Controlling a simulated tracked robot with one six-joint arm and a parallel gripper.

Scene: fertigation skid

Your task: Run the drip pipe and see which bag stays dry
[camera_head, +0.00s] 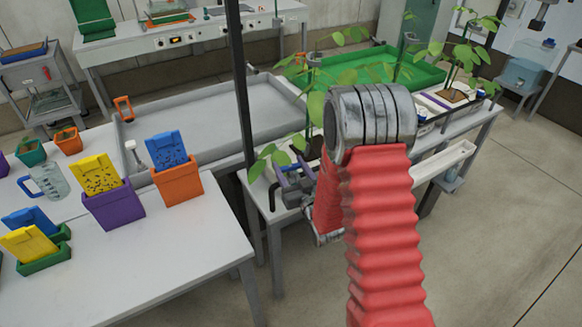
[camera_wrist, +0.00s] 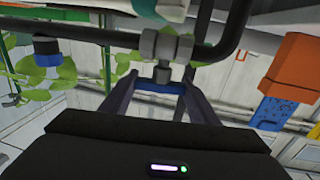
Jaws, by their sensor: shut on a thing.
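My gripper (camera_head: 290,183) is low at the near left corner of the plant bench, partly behind my red arm. In the wrist view my gripper (camera_wrist: 163,80) is shut on the small stem of a grey valve (camera_wrist: 166,46). The valve sits on a black drip pipe (camera_wrist: 95,34) that runs across the view. Leafy plants (camera_head: 462,55) stand along the bench, with pale bags (camera_head: 425,110) beneath some of them. My arm hides part of the row. I cannot tell which bags are wet or dry.
A white table (camera_head: 170,265) at left holds a purple pot (camera_head: 113,208) and an orange pot (camera_head: 178,183), each with a seed packet, and a jug (camera_head: 48,182). A grey tray (camera_head: 190,125) lies behind. A dark post (camera_head: 240,90) stands near my gripper. Floor at right is clear.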

